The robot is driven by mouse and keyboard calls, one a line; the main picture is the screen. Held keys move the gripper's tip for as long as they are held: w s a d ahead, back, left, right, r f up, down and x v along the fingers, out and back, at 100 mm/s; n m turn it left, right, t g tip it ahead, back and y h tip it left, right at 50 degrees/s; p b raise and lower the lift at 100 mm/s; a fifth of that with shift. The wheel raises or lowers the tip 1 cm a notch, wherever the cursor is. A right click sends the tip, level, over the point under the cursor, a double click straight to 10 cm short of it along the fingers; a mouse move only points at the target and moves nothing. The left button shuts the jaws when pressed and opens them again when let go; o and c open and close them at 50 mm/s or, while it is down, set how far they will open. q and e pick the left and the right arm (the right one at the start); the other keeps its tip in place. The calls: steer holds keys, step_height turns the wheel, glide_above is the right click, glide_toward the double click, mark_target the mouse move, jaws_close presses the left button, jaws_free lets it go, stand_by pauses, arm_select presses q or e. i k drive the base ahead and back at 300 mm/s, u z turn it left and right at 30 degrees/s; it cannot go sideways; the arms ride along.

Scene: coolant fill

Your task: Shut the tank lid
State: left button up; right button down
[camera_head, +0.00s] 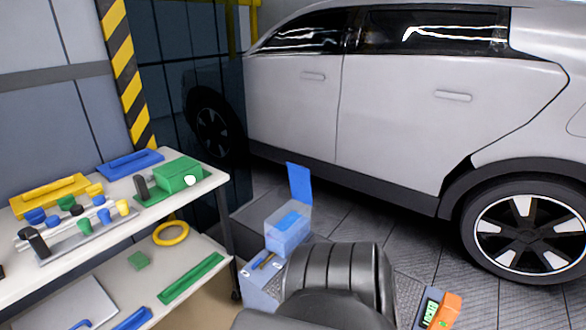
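The tank (287,232) is a clear, bluish box near the bottom middle, on the floor-side unit beside the silver car. Its blue lid (299,184) stands up, open, tilted slightly back at the tank's rear edge. Something blue shows through the clear walls of the tank. Neither of my grippers is in view, so nothing of mine is seen touching the lid or the tank.
A white two-level bench (208,182) on the left holds a green box (180,172), blue and yellow trays and several small parts. A yellow ring (170,233) lies on its lower shelf. An orange device (446,309) is at bottom right. A black ribbed form hides the bottom middle.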

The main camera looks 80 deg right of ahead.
mark_target(299, 177)
steer(key=z, duration=0.45)
steer(key=i, duration=0.95)
steer(key=z, duration=1.4)
steer(key=i, duration=0.55)
steer(key=z, duration=0.6)
